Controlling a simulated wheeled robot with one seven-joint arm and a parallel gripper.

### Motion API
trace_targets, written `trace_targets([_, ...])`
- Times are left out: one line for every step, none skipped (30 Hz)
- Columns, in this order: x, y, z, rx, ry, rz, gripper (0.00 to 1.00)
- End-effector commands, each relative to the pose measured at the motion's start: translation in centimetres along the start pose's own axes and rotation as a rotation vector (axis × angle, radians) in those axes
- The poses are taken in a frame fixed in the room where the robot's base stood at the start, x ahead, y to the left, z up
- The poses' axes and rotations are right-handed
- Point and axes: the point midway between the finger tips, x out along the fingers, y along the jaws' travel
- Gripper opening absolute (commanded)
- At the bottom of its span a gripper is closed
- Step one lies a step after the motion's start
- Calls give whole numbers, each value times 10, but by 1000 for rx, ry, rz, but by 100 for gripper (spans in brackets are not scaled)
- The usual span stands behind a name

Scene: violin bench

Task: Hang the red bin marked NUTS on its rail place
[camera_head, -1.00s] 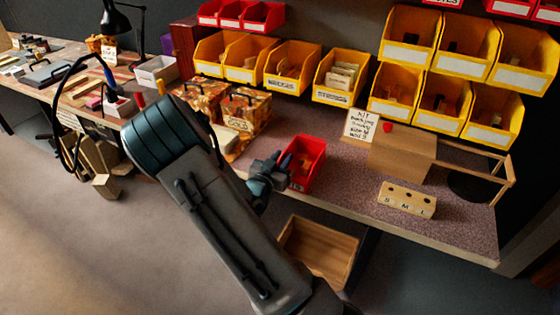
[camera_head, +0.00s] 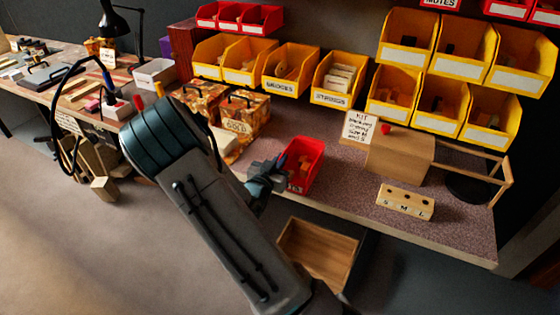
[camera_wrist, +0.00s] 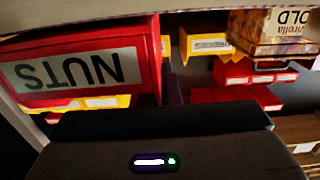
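The red bin marked NUTS (camera_head: 310,158) is near the bench's front edge in the head view. In the wrist view it is close at upper left, its NUTS label (camera_wrist: 70,70) upside down. My gripper (camera_head: 281,164) is at the bin's left side in the head view, overlapping or touching it. The fingers are dark and partly hidden, so I cannot tell whether they close on the bin's wall. Red bins hang on the wall at top left (camera_head: 238,17) and top right (camera_head: 510,8). I cannot make out an empty rail place.
Yellow bins (camera_head: 407,80) line the wall. A wooden block marked S, M, L (camera_head: 405,202), a brown box (camera_head: 400,158) and a kit sign (camera_head: 359,126) stand to the right. Patterned cases (camera_head: 243,113) stand left. An open wooden drawer (camera_head: 318,250) is below the bench edge.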

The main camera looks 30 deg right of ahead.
Motion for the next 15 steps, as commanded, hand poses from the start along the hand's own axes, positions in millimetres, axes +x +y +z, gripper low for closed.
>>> trace_targets([0, 0, -3, 0, 1, 0, 0])
trace_targets([0, 0, -4, 0, 1, 0, 0])
trace_targets([0, 0, -5, 0, 1, 0, 0])
trace_targets([0, 0, -6, 0, 1, 0, 0])
trace_targets([0, 0, -7, 0, 1, 0, 0])
trace_targets([0, 0, -8, 0, 1, 0, 0])
trace_targets([0, 0, -9, 0, 1, 0, 0])
trace_targets([0, 0, -10, 1, 1, 0, 0])
trace_targets([0, 0, -11, 1, 1, 0, 0])
trace_targets([0, 0, -12, 1, 1, 0, 0])
trace_targets([0, 0, -13, 1, 1, 0, 0])
trace_targets([0, 0, -14, 1, 1, 0, 0])
trace_targets([0, 0, -15, 1, 1, 0, 0])
trace_targets([0, 0, -16, 1, 1, 0, 0])
trace_targets([0, 0, -18, 1, 1, 0, 0])
